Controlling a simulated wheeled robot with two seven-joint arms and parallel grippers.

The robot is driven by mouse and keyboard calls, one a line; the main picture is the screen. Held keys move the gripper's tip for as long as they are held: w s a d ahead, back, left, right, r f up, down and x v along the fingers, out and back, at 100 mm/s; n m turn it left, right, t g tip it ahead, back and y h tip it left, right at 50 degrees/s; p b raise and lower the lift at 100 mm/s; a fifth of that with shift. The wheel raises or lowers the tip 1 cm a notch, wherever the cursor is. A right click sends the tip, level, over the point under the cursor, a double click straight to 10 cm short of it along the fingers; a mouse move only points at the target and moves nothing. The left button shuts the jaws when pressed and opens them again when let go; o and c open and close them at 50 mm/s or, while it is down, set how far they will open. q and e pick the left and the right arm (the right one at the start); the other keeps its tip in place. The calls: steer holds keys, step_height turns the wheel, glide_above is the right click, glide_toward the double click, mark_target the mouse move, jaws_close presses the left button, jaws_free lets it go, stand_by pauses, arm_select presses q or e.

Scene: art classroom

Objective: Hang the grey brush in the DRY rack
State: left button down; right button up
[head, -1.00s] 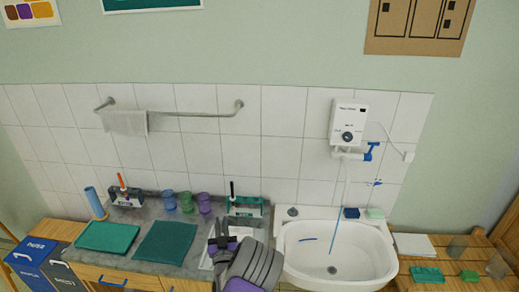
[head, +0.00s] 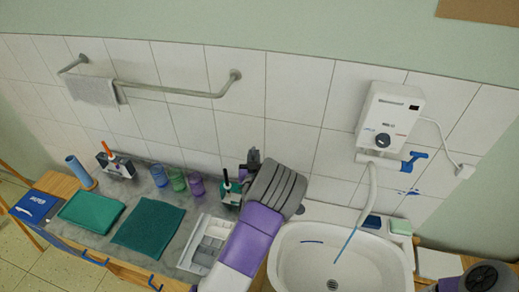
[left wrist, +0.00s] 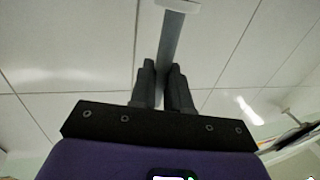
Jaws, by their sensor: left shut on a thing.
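My left gripper (head: 252,160) is raised beside the teal rack (head: 230,197) at the back of the counter, with my purple forearm reaching up from below. In the left wrist view my left gripper (left wrist: 163,85) is shut, with a grey bar, taken as the grey brush (left wrist: 172,45), running between and beyond its fingers. The brush cannot be made out in the head view. A dark-handled brush (head: 226,180) stands in the teal rack. A second, grey rack (head: 120,167) holds an orange-tipped brush (head: 107,150). No DRY label is readable.
The sink (head: 300,262) lies right of my forearm, with the white water heater (head: 387,115) above it. Purple (head: 196,185) and green (head: 177,179) cups stand left of the teal rack. A white tray (head: 190,262) and teal mats (head: 148,233) lie in front.

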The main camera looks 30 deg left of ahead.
arm_select(q)
steer(key=shift+s+f+b, duration=0.1)
steer(key=shift+f+b, duration=0.7)
steer(key=shift+f, duration=0.6)
steer(key=shift+f+b, duration=0.55)
steer(key=shift+f, duration=0.45)
steer(key=shift+d+r, duration=0.1)
steer(key=shift+b, duration=0.35)
steer(key=shift+f+b, duration=0.25)
steer(key=shift+b, duration=0.05)
steer(key=shift+f, duration=0.1)
